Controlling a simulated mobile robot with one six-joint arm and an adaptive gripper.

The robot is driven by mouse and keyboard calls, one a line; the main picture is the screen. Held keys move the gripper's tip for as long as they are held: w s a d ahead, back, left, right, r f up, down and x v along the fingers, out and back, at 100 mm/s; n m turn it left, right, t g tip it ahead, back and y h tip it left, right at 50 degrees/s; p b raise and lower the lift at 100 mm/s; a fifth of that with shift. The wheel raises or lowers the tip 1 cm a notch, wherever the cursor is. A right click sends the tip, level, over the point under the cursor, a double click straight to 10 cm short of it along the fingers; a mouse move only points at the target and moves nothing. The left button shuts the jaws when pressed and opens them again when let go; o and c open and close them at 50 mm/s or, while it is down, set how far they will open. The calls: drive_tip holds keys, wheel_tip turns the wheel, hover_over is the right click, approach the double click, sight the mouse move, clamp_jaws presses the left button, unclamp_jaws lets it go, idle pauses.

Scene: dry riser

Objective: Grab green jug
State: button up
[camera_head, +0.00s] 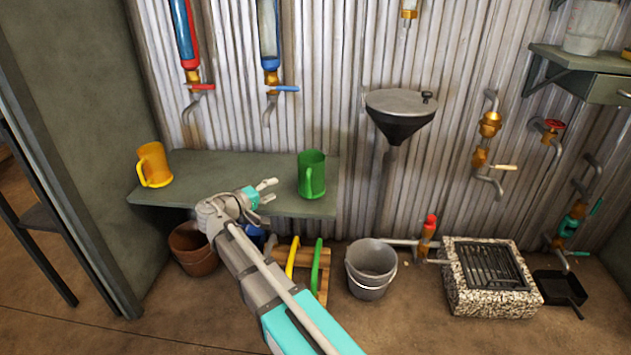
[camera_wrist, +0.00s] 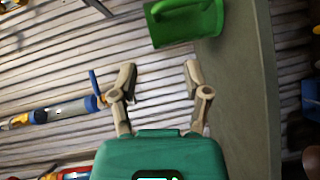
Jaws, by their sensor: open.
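The jug is cut off by the top edge there.
A yellow jug (camera_head: 153,165) stands at the shelf's left end. Taps with red (camera_head: 200,87) and blue (camera_head: 284,89) handles hang above the shelf. A funnel (camera_head: 399,110) is on the right. A metal bucket (camera_head: 371,268) and a brown pot (camera_head: 193,250) are on the floor.

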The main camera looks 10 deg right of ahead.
drive_tip(key=shift+d, duration=0.1)
drive_tip(key=b+x, duration=0.1)
drive_tip(key=x, duration=0.7)
drive_tip(key=shift+w+d, duration=0.15)
drive_tip(key=shift+d, duration=0.05)
drive_tip(key=shift+d, duration=0.1)
drive_tip(key=x, duration=0.5)
drive_tip(key=shift+r, duration=0.25)
idle(0.5)
clamp_jaws()
